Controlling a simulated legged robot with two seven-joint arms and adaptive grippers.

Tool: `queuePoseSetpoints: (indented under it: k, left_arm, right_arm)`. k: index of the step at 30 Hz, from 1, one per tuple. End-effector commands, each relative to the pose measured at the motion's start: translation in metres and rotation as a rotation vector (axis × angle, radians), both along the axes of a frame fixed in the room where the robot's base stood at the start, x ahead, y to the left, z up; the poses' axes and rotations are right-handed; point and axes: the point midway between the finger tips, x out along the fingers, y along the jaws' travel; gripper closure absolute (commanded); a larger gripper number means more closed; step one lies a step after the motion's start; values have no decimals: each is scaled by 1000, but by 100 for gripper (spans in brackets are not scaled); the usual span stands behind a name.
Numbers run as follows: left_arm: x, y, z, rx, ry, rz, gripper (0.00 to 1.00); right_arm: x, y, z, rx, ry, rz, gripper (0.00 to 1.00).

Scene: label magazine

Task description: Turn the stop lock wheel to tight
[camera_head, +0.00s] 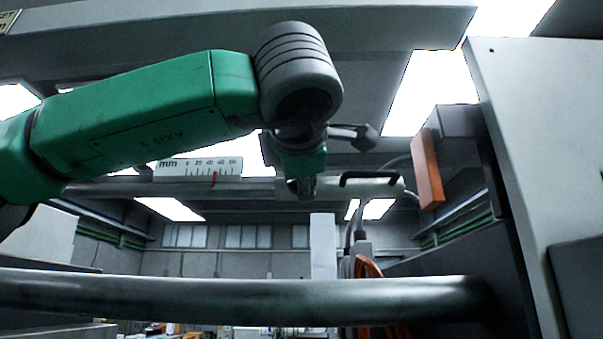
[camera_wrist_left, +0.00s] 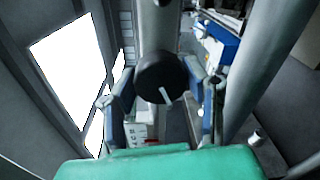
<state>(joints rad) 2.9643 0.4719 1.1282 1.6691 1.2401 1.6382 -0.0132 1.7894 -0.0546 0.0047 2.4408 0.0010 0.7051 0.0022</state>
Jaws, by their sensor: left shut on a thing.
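The stop lock wheel (camera_wrist_left: 155,75) shows in the left wrist view as a round black knob with a short white mark on its face. I cannot read any tight or loose label. My right gripper is not in view.
A white millimetre scale (camera_head: 198,169) with a red pointer sits on the rail left of my gripper. A black handle (camera_head: 370,178) and an orange block (camera_head: 427,168) are to the right. A thick grey bar (camera_head: 230,300) crosses the foreground. A pale panel (camera_head: 520,150) stands at right.

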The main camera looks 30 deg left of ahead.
Motion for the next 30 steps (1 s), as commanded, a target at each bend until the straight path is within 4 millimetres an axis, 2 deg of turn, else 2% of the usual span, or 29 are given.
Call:
queuePoseSetpoints:
  k: [18,30]
  left_arm:
    - [1,0,2,494,303,0,88]
    - [1,0,-2,717,444,1,88]
  right_arm:
    - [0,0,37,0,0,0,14]
    - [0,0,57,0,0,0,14]
